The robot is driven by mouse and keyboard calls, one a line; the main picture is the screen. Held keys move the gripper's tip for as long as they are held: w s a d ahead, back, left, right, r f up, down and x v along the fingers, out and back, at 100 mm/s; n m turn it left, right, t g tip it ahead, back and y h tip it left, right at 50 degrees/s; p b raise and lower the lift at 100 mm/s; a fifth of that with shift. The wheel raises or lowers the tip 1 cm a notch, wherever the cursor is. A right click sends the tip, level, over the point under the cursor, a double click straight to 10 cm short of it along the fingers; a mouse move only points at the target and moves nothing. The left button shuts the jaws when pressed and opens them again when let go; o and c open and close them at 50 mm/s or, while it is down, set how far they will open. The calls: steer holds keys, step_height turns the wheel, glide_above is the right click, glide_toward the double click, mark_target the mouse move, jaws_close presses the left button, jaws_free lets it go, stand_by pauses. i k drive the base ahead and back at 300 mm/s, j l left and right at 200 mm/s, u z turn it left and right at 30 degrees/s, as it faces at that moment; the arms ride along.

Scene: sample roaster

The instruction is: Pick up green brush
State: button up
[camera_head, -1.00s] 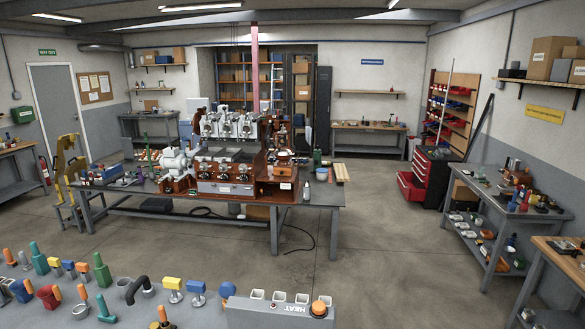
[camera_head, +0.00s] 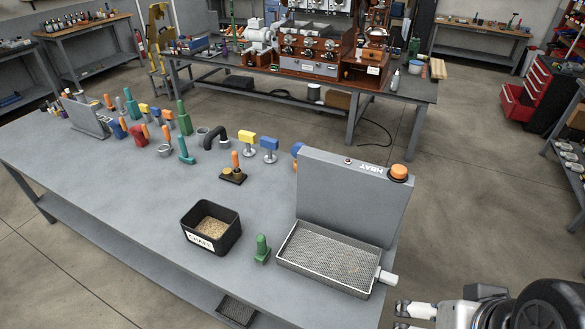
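A small upright green object (camera_head: 262,249), which looks like the green brush, stands on the near grey workbench (camera_head: 120,215). It is between the black chaff bin (camera_head: 212,229) and the metal mesh tray (camera_head: 330,257). Its bristles cannot be made out. A taller green-handled piece (camera_head: 184,118) and a teal one (camera_head: 185,150) stand farther back on the same bench. My gripper (camera_head: 401,317) is at the bottom right edge, partly cut off, right of the tray and well apart from the green object. Its two fingers are spread with nothing visible between them.
A grey upright panel marked HEAT with an orange knob (camera_head: 398,172) stands behind the tray. Several coloured handles and a black-based orange-handled tool (camera_head: 233,176) stand behind the bin. The bench's left front is clear. A second bench with a red-brown roaster (camera_head: 310,62) is behind.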

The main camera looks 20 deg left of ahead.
mark_target(264, 251)
steer(key=u, duration=1.2)
steer(key=i+j+z, duration=0.3)
steer(key=j, duration=0.3)
steer(key=i+j+z, duration=0.15)
steer(key=i+j, duration=0.15)
steer(key=i+j+z, duration=0.15)
steer(key=j, duration=0.3)
steer(key=i+j+z, duration=0.1)
steer(key=j, duration=0.3)
steer(key=i+u, duration=0.2)
